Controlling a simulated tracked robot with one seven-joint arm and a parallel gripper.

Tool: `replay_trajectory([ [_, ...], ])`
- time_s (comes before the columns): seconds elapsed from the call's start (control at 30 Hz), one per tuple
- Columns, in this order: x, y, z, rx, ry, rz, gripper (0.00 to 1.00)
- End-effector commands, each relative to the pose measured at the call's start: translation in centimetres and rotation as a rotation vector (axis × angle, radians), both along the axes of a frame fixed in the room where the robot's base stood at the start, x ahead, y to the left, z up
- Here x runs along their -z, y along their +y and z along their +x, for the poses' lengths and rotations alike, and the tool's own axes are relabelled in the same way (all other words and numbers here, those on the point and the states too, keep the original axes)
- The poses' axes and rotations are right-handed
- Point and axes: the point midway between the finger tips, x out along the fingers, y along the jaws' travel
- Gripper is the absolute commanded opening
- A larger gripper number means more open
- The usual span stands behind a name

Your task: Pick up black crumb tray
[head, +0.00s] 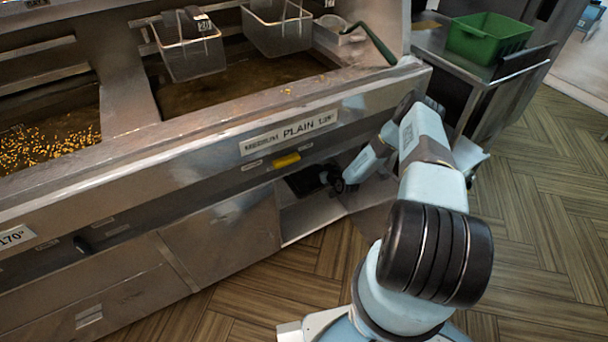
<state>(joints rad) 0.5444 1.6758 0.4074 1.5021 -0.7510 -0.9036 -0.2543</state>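The black crumb tray (303,181) looks like a dark flat shape inside the open lower compartment of the fryer, below the yellow handle. Only part of it shows, in shadow. My gripper (337,182) is at the compartment's opening, at the right end of the dark tray. The gripper is small and dark here, and its fingers blend with the tray. I cannot tell whether they touch or grip it.
The fryer front (200,165) with its "PLAIN" label stands above the opening. A yellow handle (286,160) sticks out just over it. Wire baskets (190,50) hang over the oil. A green bin (488,38) stands on the right counter. The wooden floor (290,270) in front is clear.

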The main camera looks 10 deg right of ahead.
Motion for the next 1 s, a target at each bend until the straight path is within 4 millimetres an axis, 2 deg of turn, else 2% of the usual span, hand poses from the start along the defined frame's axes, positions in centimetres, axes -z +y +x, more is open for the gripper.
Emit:
replay_trajectory([
  [0.03, 0.0, 0.1, 0.0, -0.001, 0.0, 0.0, 0.16],
  [0.2, 0.0, 0.2, 0.0, -0.002, 0.0, 0.0, 0.0],
  [0.77, -0.1, 0.2, 0.0, -0.002, -0.001, 0.0, 0.0],
  [1.0, -1.8, 0.2, 0.1, -0.002, -0.002, 0.0, 0.0],
])
